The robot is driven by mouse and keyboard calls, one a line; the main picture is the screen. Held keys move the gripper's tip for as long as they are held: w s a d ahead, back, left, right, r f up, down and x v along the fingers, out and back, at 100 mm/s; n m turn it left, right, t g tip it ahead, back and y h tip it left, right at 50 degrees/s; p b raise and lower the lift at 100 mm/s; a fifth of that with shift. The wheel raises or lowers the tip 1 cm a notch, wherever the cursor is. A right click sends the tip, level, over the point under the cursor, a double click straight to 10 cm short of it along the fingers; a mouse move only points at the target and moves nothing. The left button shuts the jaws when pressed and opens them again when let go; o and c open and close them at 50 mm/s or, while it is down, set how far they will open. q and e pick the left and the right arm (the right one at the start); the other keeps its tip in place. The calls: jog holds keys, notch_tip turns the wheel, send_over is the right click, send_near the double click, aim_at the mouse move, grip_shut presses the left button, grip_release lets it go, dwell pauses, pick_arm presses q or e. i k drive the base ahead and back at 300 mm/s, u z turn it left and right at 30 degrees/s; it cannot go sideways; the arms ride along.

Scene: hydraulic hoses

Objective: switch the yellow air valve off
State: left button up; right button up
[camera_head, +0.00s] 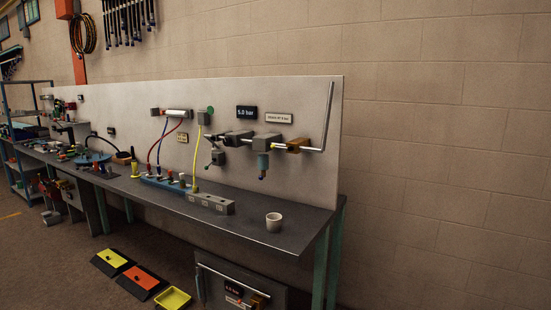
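An air line of grey units (239,138) and silver pipe runs along the pale back panel above the workbench. At its right end a brownish-yellow block (296,145) sits on the pipe, just left of where the pipe turns up. It is the most valve-like yellowish thing on this line, but it is small and I cannot tell its handle position. A dark display (246,112) above the line reads about 5.0 bar, with a white label plate (279,118) beside it. Neither of my grippers is in view.
The dark workbench (262,238) carries a white cup (274,222), a grey socket block (211,204) and a blue manifold (164,183) with hoses. Below are a yellow tray (173,298), floor pedals (140,281) and a lower unit (240,285). The right wall side looks clear.

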aim_at(290, 149)
jog(key=u, duration=0.1)
jog(key=i, duration=1.5)
jog(key=z, duration=0.85)
jog(key=i, duration=0.65)
jog(key=z, duration=0.3)
